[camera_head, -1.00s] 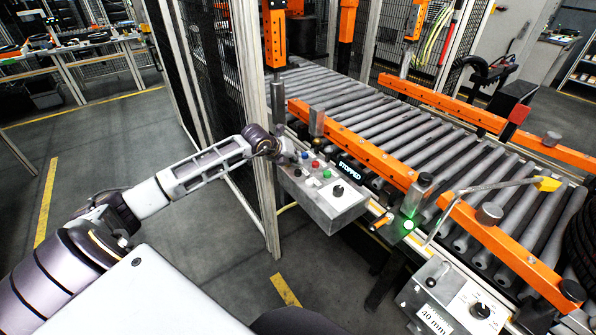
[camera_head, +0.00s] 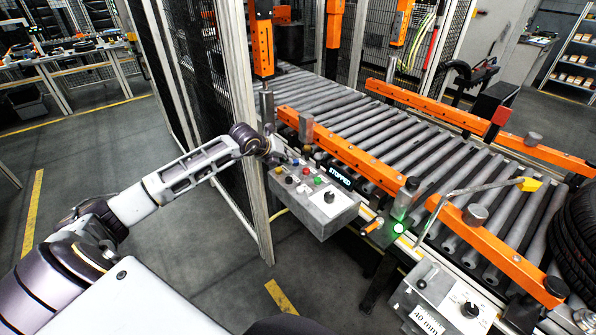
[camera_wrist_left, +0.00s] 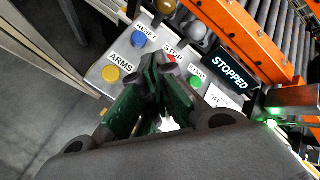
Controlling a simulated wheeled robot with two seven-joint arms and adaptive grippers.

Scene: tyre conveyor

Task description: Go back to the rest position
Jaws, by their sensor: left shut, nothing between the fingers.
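My left arm reaches in from the left in the head view. Its gripper (camera_head: 276,156) is over the back left edge of the grey control box (camera_head: 325,217), and I see no object in it. In the left wrist view its green-padded fingers (camera_wrist_left: 160,65) are shut and empty. They overlap the red STOP button (camera_wrist_left: 170,57) in the picture; contact cannot be told. Around them are the blue RESET (camera_wrist_left: 139,38), yellow ARMS (camera_wrist_left: 111,74) and green START (camera_wrist_left: 195,81) buttons. The display (camera_wrist_left: 229,73) reads STOPPED. My right gripper is not in view.
The roller conveyor (camera_head: 400,140) with orange rails (camera_head: 340,150) runs behind the control box. A fence post (camera_head: 250,150) stands close beside my left forearm. A second box (camera_head: 445,300) with a dial and a black tyre (camera_head: 578,235) are at right. Floor is open at left.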

